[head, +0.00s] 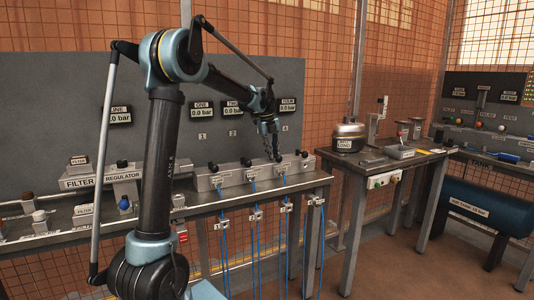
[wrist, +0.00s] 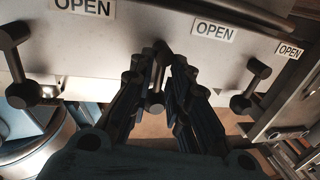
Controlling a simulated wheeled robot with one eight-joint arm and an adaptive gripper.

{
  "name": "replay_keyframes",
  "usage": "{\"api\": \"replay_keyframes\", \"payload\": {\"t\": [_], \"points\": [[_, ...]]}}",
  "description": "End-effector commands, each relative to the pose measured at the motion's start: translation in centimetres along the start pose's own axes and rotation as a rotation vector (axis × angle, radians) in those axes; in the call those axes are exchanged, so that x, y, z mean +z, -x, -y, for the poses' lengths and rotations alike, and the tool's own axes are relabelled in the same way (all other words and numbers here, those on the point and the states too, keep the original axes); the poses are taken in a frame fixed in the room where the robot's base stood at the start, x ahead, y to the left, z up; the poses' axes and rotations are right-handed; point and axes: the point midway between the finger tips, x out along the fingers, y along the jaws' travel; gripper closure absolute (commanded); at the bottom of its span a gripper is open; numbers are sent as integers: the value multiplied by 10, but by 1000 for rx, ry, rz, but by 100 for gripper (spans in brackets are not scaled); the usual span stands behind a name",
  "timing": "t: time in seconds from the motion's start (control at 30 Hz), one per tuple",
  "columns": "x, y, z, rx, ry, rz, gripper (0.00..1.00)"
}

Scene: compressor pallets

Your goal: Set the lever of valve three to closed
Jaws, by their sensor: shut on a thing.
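A pale valve block (head: 232,178) stands on the bench in the head view, with a row of dark levers. My gripper (head: 274,157) reaches down to the third valve from the left, between the plates marked 2 and 4. In the wrist view my gripper (wrist: 157,85) is shut around a dark lever (wrist: 156,99), the valve three lever by its place. Its round ends show between the fingers; the fingers hide much of its sides. An OPEN label (wrist: 214,30) is on the block just right of it. The lever's exact setting is hard to tell.
Neighbouring levers stand close at left (wrist: 18,62) and right (wrist: 250,86) in the wrist view. Gauges one (head: 202,112), two (head: 232,107) and four (head: 287,105) are on the panel behind. Blue hoses (head: 255,240) hang below the bench front.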

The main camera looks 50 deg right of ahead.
Motion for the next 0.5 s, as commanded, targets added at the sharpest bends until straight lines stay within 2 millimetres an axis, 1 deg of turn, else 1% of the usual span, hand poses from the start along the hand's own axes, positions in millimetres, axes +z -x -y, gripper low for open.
{"api": "replay_keyframes", "payload": {"t": [0.37,0.4,0.43,0.5], "points": [[-2,0,1,2,-4,-3,100],[-2,0,1,2,-5,-3,74],[-2,0,1,2,-5,-3,71],[-2,0,2,2,-5,-3,71]]}}
